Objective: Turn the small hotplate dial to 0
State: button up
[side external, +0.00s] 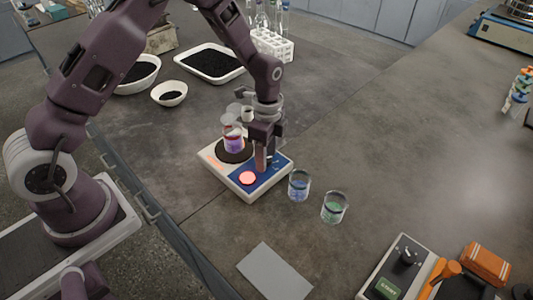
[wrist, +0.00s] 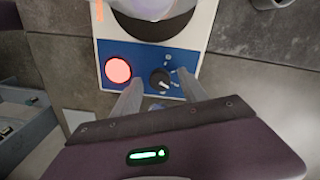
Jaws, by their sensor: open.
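The small hotplate (side external: 213,155) stands on the grey bench, with a blue front panel and a beaker of purple liquid (side external: 234,143) on its dark round plate. In the wrist view the black dial (wrist: 159,78) with a white pointer mark sits on the blue panel (wrist: 140,62), beside a glowing red round light (wrist: 118,70). My gripper (side external: 262,165) is over the panel. In the wrist view my gripper (wrist: 160,88) is open, its two fingers on either side of the dial. Whether they touch it I cannot tell. The dial's scale marks are too small to read.
Two beakers, one with blue liquid (side external: 299,186) and one with green liquid (side external: 334,208), stand close to the right of the hotplate. A grey flat sheet (side external: 274,272) lies in front. Another device with a black knob (side external: 396,268) is at front right.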

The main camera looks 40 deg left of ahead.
grip_shut()
jog(key=shift+n, duration=0.4)
jog(key=n, duration=0.3)
jog(key=shift+n, duration=0.4)
jog(key=n, duration=1)
jog(key=shift+n, duration=0.4)
jog(key=shift+r+n+t, duration=0.1)
jog(key=shift+n+t, duration=0.2)
jog(key=shift+n, duration=1.9)
grip_release()
